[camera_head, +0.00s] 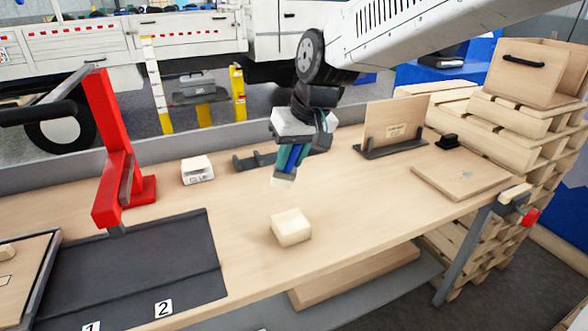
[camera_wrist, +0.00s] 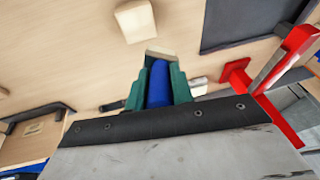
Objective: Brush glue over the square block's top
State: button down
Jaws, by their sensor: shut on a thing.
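The square block (camera_head: 291,226) is pale wood and lies flat on the workbench (camera_head: 350,215), near its front edge. It also shows in the wrist view (camera_wrist: 135,20), at the top. My gripper (camera_head: 289,164) is shut on the blue handle of a brush (camera_head: 284,180), whose pale bristle end points down. In the wrist view the green fingers (camera_wrist: 158,86) clasp the blue handle, with the pale tip of the brush (camera_wrist: 159,52) beyond them. The brush is above the bench, apart from the block. I cannot tell whether the bristles carry glue.
A red press (camera_head: 117,150) stands on the left beside a dark mat (camera_head: 140,260) marked 1 and 2. A small white box (camera_head: 197,170), a black rack (camera_head: 255,160) and an upright board (camera_head: 394,124) line the back. A flat board (camera_head: 462,174) lies right. Bench around the block is clear.

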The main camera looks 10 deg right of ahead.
jog(key=shift+s+a+r, duration=0.15)
jog(key=shift+s+a, duration=0.05)
jog(key=shift+a, duration=0.1)
jog(key=shift+s+f, duration=0.1)
jog(key=shift+f, duration=0.2)
jog(key=shift+a+f, duration=0.15)
jog(key=shift+f, duration=0.9)
jog(key=shift+a+f, duration=0.15)
jog(key=shift+f, duration=0.85)
